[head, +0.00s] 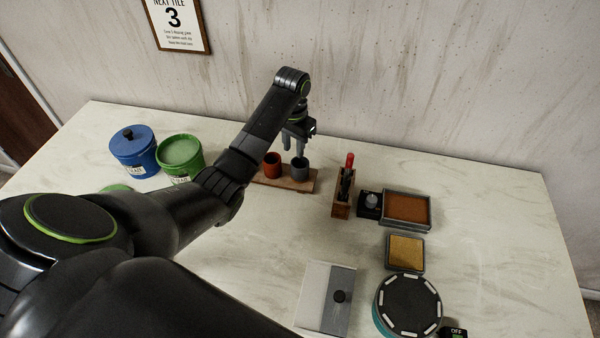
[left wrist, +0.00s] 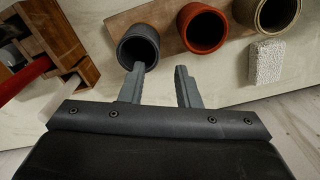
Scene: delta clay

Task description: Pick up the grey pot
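The grey pot (head: 300,172) stands upright at the right end of a wooden board (head: 284,184), right of a red pot (head: 272,163). My left gripper (head: 294,150) is above the board, fingers pointing down, open with nothing between them. In the left wrist view the grey pot (left wrist: 138,44) lies ahead of the gripper (left wrist: 161,70). One fingertip overlaps the near edge of its mouth; I cannot tell if they touch. The other finger is on the side of the red pot (left wrist: 203,28). My right gripper is not in view.
A third, olive-brown pot (left wrist: 278,12) and a pale textured block (left wrist: 267,62) are near the red pot. A wooden tool holder (head: 342,194) stands right of the board. Blue (head: 133,152) and green (head: 180,157) tubs stand left. The wall is close behind.

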